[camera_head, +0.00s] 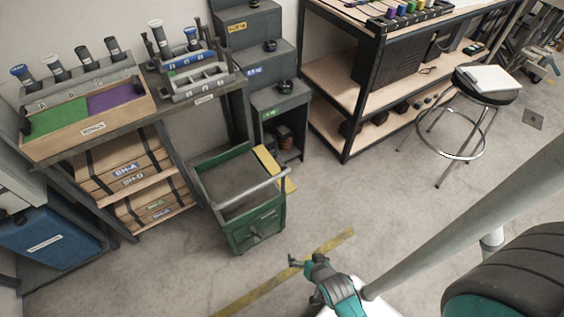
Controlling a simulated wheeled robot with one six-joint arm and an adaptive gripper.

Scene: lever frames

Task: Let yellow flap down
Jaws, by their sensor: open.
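The yellow flap (267,160) is a narrow panel at the far right edge of the green cart (212,188). It appears raised along the rim, partly behind the cart's grey push bar (252,188). Its exact tilt is hard to tell. A second yellow piece (291,186) shows lower down, just right of the cart; I cannot tell whether it belongs to the flap. My gripper (294,261) is open and empty, in front of the cart and to its right, above the floor and well apart from the flap.
A workbench (180,116) with levers and bins stands left of the cart. Grey stepped cabinets (281,98) stand close behind it. A shelf unit (325,75) and a round stool (487,92) are to the right. Floor is clear between gripper and cart.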

